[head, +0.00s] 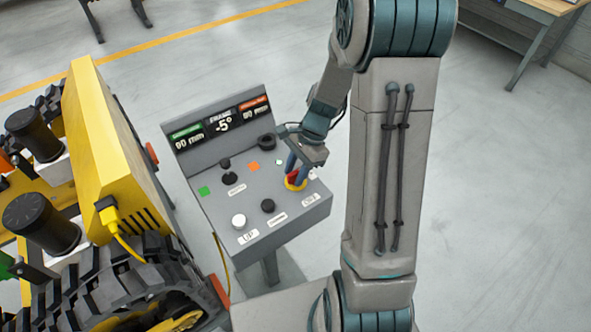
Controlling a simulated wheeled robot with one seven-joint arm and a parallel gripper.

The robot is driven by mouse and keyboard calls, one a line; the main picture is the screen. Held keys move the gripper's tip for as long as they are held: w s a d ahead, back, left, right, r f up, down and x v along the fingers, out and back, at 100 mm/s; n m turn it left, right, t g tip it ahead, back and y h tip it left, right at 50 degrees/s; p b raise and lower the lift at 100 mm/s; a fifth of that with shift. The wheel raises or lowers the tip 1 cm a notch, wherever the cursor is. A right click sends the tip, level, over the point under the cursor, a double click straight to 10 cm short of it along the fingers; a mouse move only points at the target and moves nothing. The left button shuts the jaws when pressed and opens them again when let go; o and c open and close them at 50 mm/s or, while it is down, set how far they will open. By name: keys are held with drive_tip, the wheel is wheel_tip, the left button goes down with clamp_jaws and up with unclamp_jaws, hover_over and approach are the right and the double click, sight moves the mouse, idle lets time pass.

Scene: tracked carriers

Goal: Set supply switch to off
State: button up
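A grey control console (215,205) stands in the middle of the head view, with a sloping panel of buttons and knobs. A red switch on a yellow base (295,185) sits at the panel's right side; it looks like the supply switch. A small white label (310,198) lies just in front of it, too small to read surely. My gripper (294,172) points down at the red switch, its fingers at the red part and partly hiding it. The frame does not show whether the fingers are closed on it or which way the switch is turned.
The panel also holds a white button (239,221), a black button (268,205), a black knob (266,141) and a joystick (229,177). A display (222,122) stands behind them. A yellow tracked machine (105,140) is close on the left.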

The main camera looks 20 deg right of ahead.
drive_tip(key=shift+f, duration=0.2)
clamp_jaws()
